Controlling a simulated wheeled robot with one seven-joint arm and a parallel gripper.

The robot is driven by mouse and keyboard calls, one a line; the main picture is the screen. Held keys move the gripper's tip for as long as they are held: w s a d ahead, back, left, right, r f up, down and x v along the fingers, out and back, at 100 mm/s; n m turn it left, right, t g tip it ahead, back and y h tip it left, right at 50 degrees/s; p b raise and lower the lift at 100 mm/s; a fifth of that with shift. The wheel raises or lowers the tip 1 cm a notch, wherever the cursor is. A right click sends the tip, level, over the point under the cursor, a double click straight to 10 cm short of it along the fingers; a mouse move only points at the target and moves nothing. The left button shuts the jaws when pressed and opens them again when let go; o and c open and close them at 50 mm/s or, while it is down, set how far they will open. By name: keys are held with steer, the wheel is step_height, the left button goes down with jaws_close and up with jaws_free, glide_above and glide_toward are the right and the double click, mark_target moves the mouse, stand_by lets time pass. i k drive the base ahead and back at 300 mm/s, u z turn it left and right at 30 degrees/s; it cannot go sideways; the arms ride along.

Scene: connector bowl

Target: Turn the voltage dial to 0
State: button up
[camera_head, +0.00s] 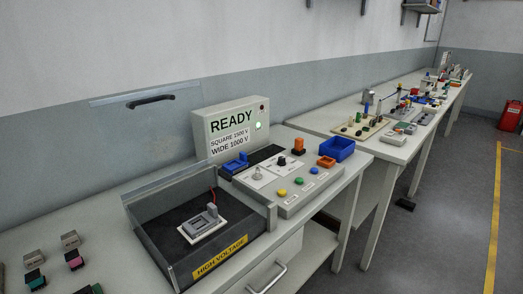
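A grey control panel (299,201) stands on the near bench in the head view. Two dials sit on white plates on its top: a pale grey knob (257,173) and a black knob (282,161). Their markings are too small to read, so I cannot tell which is the voltage dial or where either points. A display box (230,128) behind reads "READY", "SQUARE 1500 V" and "WIDE 1000 V", with a green light lit. My gripper is not in view.
Left of the panel is a dark test bay (160,236) labelled "HIGH VOLTAGE", holding a grey fixture (203,222). A clear cover with a black handle (151,99) stands raised above it. Coloured buttons line the panel front. A blue bin (337,148) is at right.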

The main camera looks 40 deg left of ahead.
mark_target(281, 162)
steer(key=u, duration=0.55)
steer(key=i, duration=0.9)
steer(key=u, duration=0.95)
steer(key=i, duration=0.4)
steer(key=u, duration=0.2)
